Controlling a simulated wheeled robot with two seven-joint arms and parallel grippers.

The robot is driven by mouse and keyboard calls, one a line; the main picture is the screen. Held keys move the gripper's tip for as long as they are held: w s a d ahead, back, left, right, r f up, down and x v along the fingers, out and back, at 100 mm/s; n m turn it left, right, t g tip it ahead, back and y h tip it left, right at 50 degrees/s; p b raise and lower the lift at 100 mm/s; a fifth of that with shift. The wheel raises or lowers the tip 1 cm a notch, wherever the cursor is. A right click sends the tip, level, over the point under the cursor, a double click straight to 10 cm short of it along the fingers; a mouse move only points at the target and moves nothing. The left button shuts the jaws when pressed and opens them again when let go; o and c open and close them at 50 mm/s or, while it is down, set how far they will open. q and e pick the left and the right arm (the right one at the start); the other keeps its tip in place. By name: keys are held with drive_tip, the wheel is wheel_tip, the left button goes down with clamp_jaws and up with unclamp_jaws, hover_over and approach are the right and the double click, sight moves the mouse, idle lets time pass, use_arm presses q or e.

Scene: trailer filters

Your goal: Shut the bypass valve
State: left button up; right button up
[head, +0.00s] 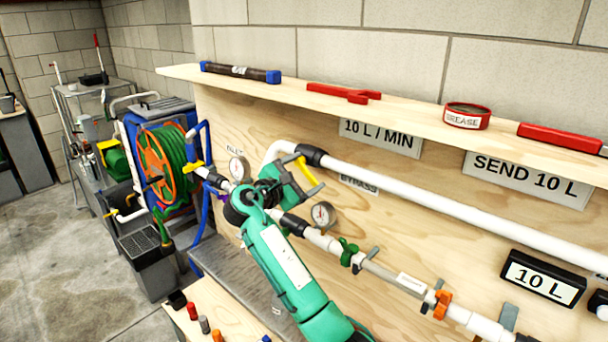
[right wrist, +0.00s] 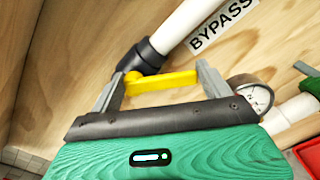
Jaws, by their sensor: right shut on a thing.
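The yellow bypass valve handle (head: 305,168) is by the black fitting (head: 312,156) on the upper white pipe (head: 400,188), left of the BYPASS label (head: 358,185). My right gripper (head: 294,185) is shut on this handle. In the right wrist view the yellow handle (right wrist: 165,81) spans between the two grey fingers of the gripper (right wrist: 160,84), just below the black fitting (right wrist: 143,58) and the BYPASS label (right wrist: 222,24). The valve body is mostly hidden by my arm and gripper. My left gripper is not in view.
A pressure gauge (head: 323,214) sits close to the right of my gripper. The lower pipe carries a green valve (head: 348,251) and an orange valve (head: 441,304). A wooden shelf (head: 400,107) with tools and a grease tin (head: 466,116) overhangs above. A hose reel (head: 162,163) stands left.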

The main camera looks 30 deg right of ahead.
drive_tip(key=o, duration=1.3)
drive_tip(key=shift+o, duration=0.2)
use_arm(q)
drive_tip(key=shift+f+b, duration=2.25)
use_arm(e)
drive_tip(key=v, duration=1.3)
drive_tip(key=shift+s+a, duration=0.15)
drive_tip(key=shift+a, duration=0.2)
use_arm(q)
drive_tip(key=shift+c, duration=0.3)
